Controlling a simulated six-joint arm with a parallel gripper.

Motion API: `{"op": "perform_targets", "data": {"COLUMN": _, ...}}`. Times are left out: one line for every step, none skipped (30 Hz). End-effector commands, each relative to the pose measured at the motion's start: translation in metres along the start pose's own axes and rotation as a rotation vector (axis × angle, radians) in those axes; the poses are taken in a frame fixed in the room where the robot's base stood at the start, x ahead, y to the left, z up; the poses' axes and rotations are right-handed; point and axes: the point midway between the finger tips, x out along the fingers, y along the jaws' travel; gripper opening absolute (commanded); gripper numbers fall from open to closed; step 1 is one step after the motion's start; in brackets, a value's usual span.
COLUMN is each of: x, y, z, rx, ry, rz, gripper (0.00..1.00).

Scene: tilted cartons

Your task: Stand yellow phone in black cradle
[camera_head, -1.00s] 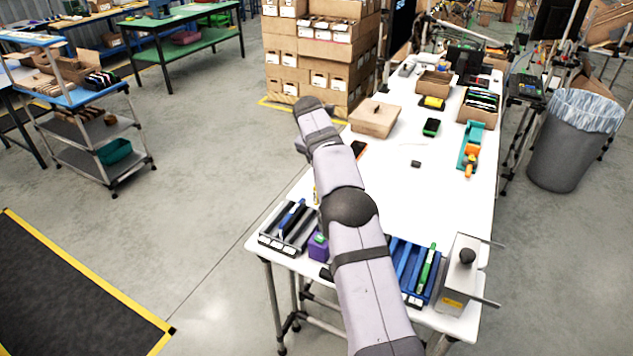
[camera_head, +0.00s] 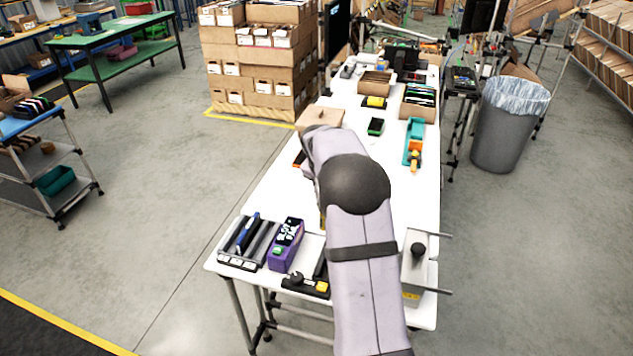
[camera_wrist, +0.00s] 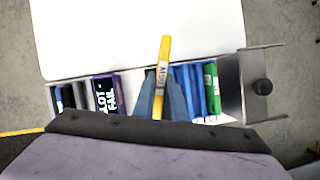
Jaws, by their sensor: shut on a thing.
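The yellow phone (camera_wrist: 164,50) is seen narrow edge on in the wrist view, with a white label low on its side. My gripper (camera_wrist: 161,100) is shut on its lower part, above the table's front edge. The black cradle appears to be the dark slotted rack (camera_head: 228,262) at the table's front left in the head view. A blue item stands tilted in it. Its dark slots also show at the left of the wrist view (camera_wrist: 58,98), apart from the phone. In the head view my arm hides my gripper and most or all of the phone.
A purple device (camera_head: 286,245) stands beside the dark rack. A black item with a yellow label (camera_head: 306,286) lies in front. A blue rack (camera_wrist: 197,92) with a green item is right of my gripper, beside a grey metal box (camera_head: 417,265). The white tabletop (camera_head: 270,195) has bare room.

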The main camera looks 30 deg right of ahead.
Motion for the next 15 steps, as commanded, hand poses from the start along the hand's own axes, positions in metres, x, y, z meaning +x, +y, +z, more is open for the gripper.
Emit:
{"op": "perform_targets", "data": {"x": 0.004, "y": -0.012, "z": -0.005, "rx": -0.002, "ry": 0.003, "rz": -0.001, "gripper": 0.0}}
{"op": "perform_targets", "data": {"x": 0.008, "y": -0.018, "z": -0.009, "rx": -0.006, "ry": 0.003, "rz": 0.001, "gripper": 0.0}}
{"op": "perform_targets", "data": {"x": 0.013, "y": -0.025, "z": -0.016, "rx": -0.015, "ry": 0.004, "rz": 0.003, "gripper": 0.0}}
{"op": "perform_targets", "data": {"x": 0.018, "y": -0.028, "z": -0.021, "rx": -0.023, "ry": 0.003, "rz": 0.007, "gripper": 0.0}}
{"op": "perform_targets", "data": {"x": 0.022, "y": -0.032, "z": -0.027, "rx": -0.031, "ry": 0.004, "rz": 0.011, "gripper": 0.0}}
{"op": "perform_targets", "data": {"x": 0.029, "y": -0.036, "z": -0.035, "rx": -0.045, "ry": 0.004, "rz": 0.016, "gripper": 0.0}}
{"op": "perform_targets", "data": {"x": 0.033, "y": -0.038, "z": -0.041, "rx": -0.057, "ry": 0.004, "rz": 0.02, "gripper": 0.0}}
{"op": "perform_targets", "data": {"x": 0.037, "y": -0.04, "z": -0.047, "rx": -0.068, "ry": 0.005, "rz": 0.026, "gripper": 0.0}}
{"op": "perform_targets", "data": {"x": 0.043, "y": -0.042, "z": -0.054, "rx": -0.084, "ry": 0.005, "rz": 0.031, "gripper": 0.0}}
{"op": "perform_targets", "data": {"x": 0.047, "y": -0.044, "z": -0.059, "rx": -0.094, "ry": 0.004, "rz": 0.036, "gripper": 0.0}}
{"op": "perform_targets", "data": {"x": 0.051, "y": -0.045, "z": -0.064, "rx": -0.104, "ry": 0.004, "rz": 0.041, "gripper": 0.0}}
{"op": "perform_targets", "data": {"x": 0.056, "y": -0.047, "z": -0.071, "rx": -0.117, "ry": 0.004, "rz": 0.047, "gripper": 0.0}}
{"op": "perform_targets", "data": {"x": 0.059, "y": -0.048, "z": -0.076, "rx": -0.128, "ry": 0.005, "rz": 0.05, "gripper": 0.0}}
{"op": "perform_targets", "data": {"x": 0.063, "y": -0.048, "z": -0.08, "rx": -0.14, "ry": 0.004, "rz": 0.056, "gripper": 0.0}}
{"op": "perform_targets", "data": {"x": 0.067, "y": -0.048, "z": -0.086, "rx": -0.157, "ry": 0.004, "rz": 0.063, "gripper": 0.0}}
